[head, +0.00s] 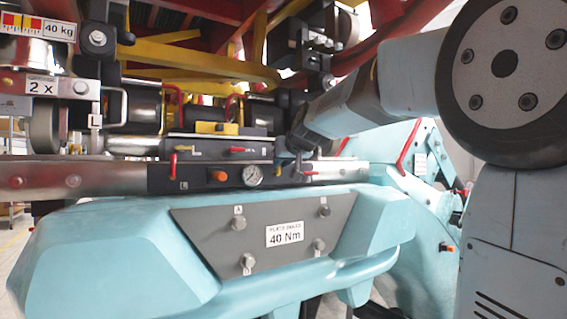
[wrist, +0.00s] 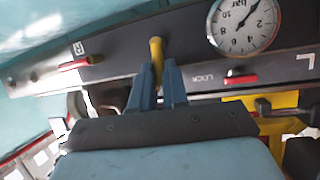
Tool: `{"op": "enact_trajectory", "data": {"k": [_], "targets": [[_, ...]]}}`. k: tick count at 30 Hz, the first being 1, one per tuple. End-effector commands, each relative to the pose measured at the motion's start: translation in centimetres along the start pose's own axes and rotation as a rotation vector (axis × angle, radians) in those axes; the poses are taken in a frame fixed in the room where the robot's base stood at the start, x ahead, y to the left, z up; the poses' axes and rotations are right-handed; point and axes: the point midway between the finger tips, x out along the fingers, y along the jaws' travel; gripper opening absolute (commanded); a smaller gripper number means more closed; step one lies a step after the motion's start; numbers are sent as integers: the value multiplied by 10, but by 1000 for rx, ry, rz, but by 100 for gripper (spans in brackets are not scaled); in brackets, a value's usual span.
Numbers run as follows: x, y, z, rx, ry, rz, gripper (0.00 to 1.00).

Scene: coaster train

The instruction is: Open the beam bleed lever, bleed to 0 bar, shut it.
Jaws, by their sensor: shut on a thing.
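A small yellow-handled lever (wrist: 156,46) stands out from the dark panel in the wrist view, and I take it as the bleed lever. My gripper (wrist: 158,68) is shut on it, one blue fingertip on each side. In the head view my gripper (head: 296,160) is at the panel, right of the gauge, and hides the lever. The round white pressure gauge (head: 252,175) is marked in bar and also shows, tilted and close, in the wrist view (wrist: 243,25). Its exact reading is not clear to me. I cannot tell how far the lever is turned.
Red handles flank the spot: one (wrist: 75,62) beside a small label, one marked LOCK (wrist: 240,79). An orange button (head: 218,176) and another red handle (head: 172,166) are left of the gauge. A teal body with a 40 Nm plate (head: 285,235) lies below; car frame parts crowd above.

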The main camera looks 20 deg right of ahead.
Motion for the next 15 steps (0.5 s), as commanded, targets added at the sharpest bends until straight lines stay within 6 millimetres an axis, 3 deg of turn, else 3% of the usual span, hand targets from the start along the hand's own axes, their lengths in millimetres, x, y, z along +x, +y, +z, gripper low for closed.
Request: {"op": "enact_trajectory", "data": {"k": [15], "targets": [[2, -2, 4, -51, 2, 20, 0]]}}
